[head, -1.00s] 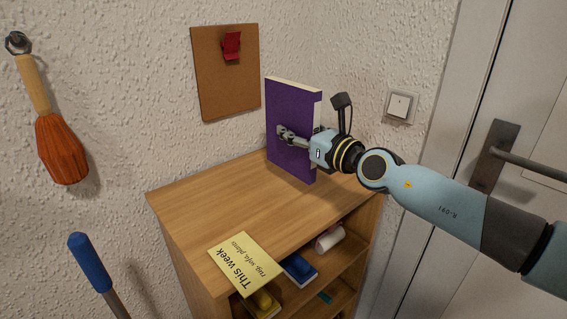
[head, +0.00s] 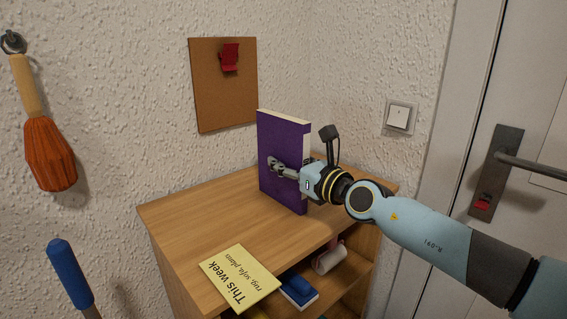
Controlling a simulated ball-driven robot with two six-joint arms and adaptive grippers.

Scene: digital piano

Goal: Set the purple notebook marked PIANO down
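The purple notebook (head: 281,135) is upright at the back of the wooden shelf unit's top (head: 200,216). Its pale page edges show at the top and right side. No PIANO marking is readable on the side that faces me. My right gripper (head: 275,166) reaches in from the right and is shut on the notebook, with a finger lying across the purple cover. The other finger is hidden behind the notebook. The notebook's lower edge is at or very near the wood; I cannot tell whether it touches. My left gripper is not in view.
A yellow card (head: 240,279) reading "This week" lies at the shelf top's front edge. Below are a blue item (head: 297,288) and a white roll (head: 329,258). A corkboard (head: 224,100) hangs behind. The left part of the top is clear.

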